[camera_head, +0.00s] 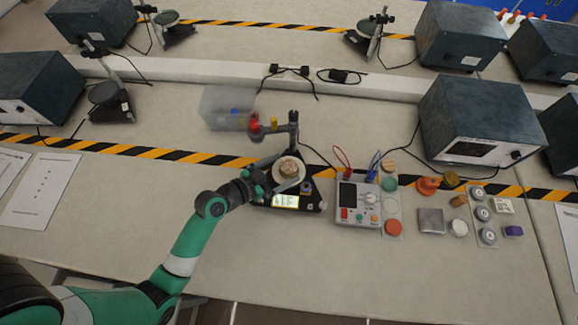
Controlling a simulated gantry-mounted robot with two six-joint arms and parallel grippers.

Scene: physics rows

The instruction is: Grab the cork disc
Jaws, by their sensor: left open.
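A round tan-brown piece (288,167) that looks like cork lies on the pale round plate of a black stand (316,200) near the middle. A flat tan disc (389,167) also shows at the top of a strip of discs to the right; I cannot tell for certain which one is the cork disc. My left gripper (281,174) is open at the plate, with its fingers to either side of the brown piece or just over it. Contact cannot be made out. My right gripper is not in view.
A grey meter (357,204) with red and blue leads stands right of the stand. Green, pale and orange discs lie beside it. A metal block (432,221) and small weights lie further right. A clear box (226,106) stands behind.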

